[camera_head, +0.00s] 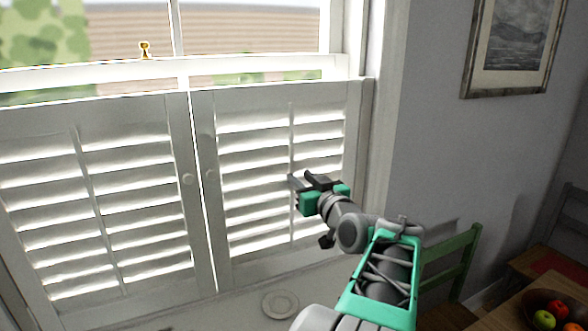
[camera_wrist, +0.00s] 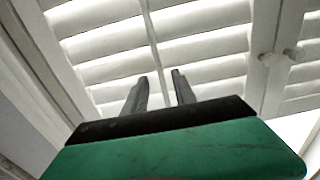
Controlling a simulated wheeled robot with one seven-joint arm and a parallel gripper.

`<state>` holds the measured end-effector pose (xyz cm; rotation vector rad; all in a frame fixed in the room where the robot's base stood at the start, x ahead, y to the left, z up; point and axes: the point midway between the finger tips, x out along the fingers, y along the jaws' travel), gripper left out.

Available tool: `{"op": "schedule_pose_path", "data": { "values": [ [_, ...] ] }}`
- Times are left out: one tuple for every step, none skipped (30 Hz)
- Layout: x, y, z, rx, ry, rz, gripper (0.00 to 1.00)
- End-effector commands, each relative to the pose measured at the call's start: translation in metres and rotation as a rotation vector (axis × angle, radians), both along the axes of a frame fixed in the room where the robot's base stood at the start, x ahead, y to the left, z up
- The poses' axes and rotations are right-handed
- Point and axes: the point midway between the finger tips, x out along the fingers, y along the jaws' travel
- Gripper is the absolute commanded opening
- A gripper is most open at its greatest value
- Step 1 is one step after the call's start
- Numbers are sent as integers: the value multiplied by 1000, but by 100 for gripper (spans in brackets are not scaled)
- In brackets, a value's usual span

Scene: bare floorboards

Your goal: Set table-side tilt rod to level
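The table-side tilt rod (camera_head: 291,130) is a thin white upright bar on the middle of the right shutter panel (camera_head: 232,278). My gripper (camera_head: 293,181) is in front of this rod, around its mid-height, and covers part of it. In the wrist view the rod (camera_wrist: 151,38) runs down between the two dark fingertips (camera_wrist: 160,74). The fingers are apart with a gap on both sides of the rod. I cannot tell whether the rod is within their reach in depth. The right panel's slats are tilted, with bright bands of light on them.
The left shutter panel (camera_head: 178,274) has its own rod (camera_head: 84,170). Round knobs (camera_head: 188,179) sit by the panels' meeting edges. A small plate (camera_head: 280,304) lies below the window. A green chair (camera_head: 462,255) and a table with a fruit bowl (camera_head: 570,312) stand at the right.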

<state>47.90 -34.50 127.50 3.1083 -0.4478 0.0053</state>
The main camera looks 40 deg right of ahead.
Motion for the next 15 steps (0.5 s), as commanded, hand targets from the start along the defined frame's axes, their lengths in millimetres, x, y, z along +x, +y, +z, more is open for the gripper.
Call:
{"op": "schedule_pose_path", "data": {
  "values": [
    [11, -1, 3, 4, 2, 6, 33],
    [17, -3, 4, 3, 2, 5, 33],
    [24, -5, 3, 3, 2, 5, 33],
    [29, -7, 3, 3, 3, 4, 33],
    [33, -8, 3, 3, 3, 4, 33],
    [38, -10, 2, 3, 2, 3, 33],
    [41, -11, 2, 3, 2, 2, 33],
    [43, -11, 1, 3, 2, 2, 33],
    [45, -12, 1, 2, 2, 2, 33],
    [46, -12, 1, 1, 2, 1, 33],
    [46, -13, 1, 1, 2, 1, 33],
    [46, -13, 0, 1, 2, 0, 33],
    [46, -13, 0, 1, 2, 0, 33],
    [46, -13, 0, 1, 2, 0, 33],
    [46, -13, 0, 1, 2, 0, 33]
  ]
}}
